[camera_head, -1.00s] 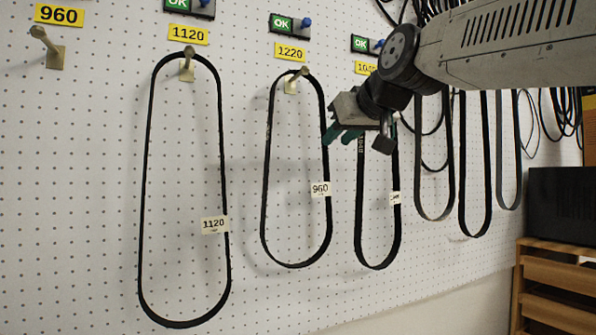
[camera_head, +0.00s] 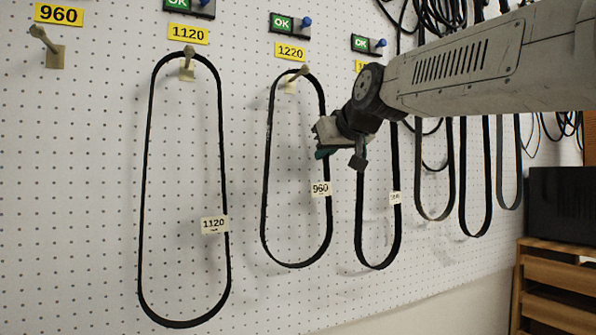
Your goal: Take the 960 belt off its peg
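The black belt tagged 960 (camera_head: 265,183) hangs as a long loop from a peg (camera_head: 293,84) under the yellow 1220 label (camera_head: 290,52). Its white tag (camera_head: 320,189) is on the right strand. My gripper (camera_head: 321,143) is at the upper part of that right strand and covers a short stretch of it. I cannot tell whether the fingers touch the belt or whether they are open or shut. The peg under the yellow 960 label (camera_head: 58,15) at the upper left is bare (camera_head: 47,47).
A belt tagged 1120 (camera_head: 147,180) hangs to the left under its label. Another belt (camera_head: 378,266) hangs just right, partly behind my gripper. Several more belts hang further right. A black box (camera_head: 562,205) and a wooden shelf unit (camera_head: 560,282) stand at the right edge.

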